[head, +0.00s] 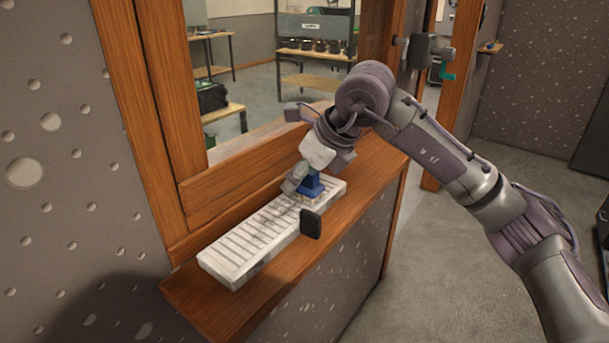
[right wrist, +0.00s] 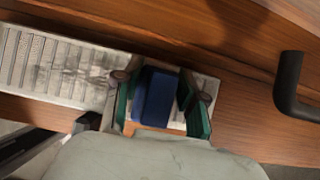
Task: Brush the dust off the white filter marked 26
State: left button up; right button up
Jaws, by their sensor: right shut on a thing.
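The white slatted filter (head: 235,258) lies flat on a wooden ledge below a window frame. Grey dust smears mark its middle and far part, and they also show on the filter in the right wrist view (right wrist: 45,65). No number 26 is readable on it. My right gripper (head: 306,186) is over the filter's far end, shut on a blue brush (right wrist: 155,97). The brush's blue body (head: 310,187) points down, with pale bristles at or just above the slats; contact cannot be told. My left gripper is not in view.
The wooden ledge (head: 195,297) is narrow, with bare strips around the filter. A small black block (head: 311,224) shows beside the filter's front edge. A black curved handle (right wrist: 290,85) shows at the right of the wrist view. A perforated grey wall (head: 70,130) stands at left.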

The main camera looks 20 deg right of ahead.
aim_at(261, 211)
jog(key=shift+s+a+b, duration=0.4)
jog(key=shift+s+a, duration=0.6)
jog(key=shift+a, duration=0.3)
jog(key=shift+s+a+b, duration=0.35)
jog(key=shift+s+a, duration=0.6)
jog(key=shift+a, duration=0.3)
jog(key=shift+s+a+f+b, duration=0.1)
jog(key=shift+s+a+b, duration=0.3)
jog(key=shift+s+a, duration=0.2)
jog(key=shift+s+a+b, duration=0.35)
jog(key=shift+s+a, duration=0.45)
jog(key=shift+a, duration=0.25)
jog(key=shift+s+a+b, duration=0.35)
jog(key=shift+s+a, duration=0.4)
jog(key=shift+a, duration=0.3)
jog(key=shift+a, duration=0.1)
